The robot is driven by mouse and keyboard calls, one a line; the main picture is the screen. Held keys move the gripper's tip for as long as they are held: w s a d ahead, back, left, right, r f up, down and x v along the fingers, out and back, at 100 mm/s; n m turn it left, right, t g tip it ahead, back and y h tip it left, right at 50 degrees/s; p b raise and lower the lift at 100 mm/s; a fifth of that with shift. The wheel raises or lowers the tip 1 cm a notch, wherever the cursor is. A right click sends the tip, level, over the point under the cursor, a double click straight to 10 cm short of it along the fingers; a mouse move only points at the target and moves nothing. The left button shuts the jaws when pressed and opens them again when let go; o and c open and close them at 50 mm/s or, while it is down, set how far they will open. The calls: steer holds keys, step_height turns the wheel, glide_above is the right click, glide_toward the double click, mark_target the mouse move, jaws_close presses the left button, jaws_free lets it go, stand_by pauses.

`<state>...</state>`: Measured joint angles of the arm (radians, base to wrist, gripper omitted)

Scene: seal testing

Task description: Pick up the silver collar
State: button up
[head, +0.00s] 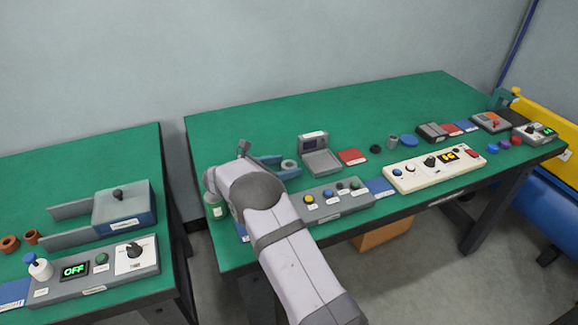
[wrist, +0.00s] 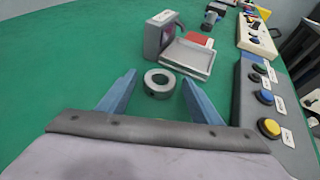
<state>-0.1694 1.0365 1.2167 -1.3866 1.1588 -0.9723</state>
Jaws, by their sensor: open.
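The silver collar (wrist: 159,83) is a short grey ring with a central hole, lying flat on the green table. In the wrist view it sits ahead of and between the two blue fingers of my gripper (wrist: 160,92), which is open and empty. A gap shows between the collar and each finger. In the head view the collar (head: 289,165) is at the table's left part, beside my gripper (head: 276,166), with my arm covering the table in front of it.
A grey device with a tray (wrist: 185,57) stands just beyond the collar, with a red pad (wrist: 199,39) behind it. A grey button panel (wrist: 262,100) lies close on the right. The green table (wrist: 60,90) is clear on the left.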

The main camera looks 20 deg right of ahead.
steer(key=shift+d, duration=0.1)
steer(key=c, duration=1.3)
steer(key=shift+r, duration=0.1)
steer(key=shift+c, duration=0.2)
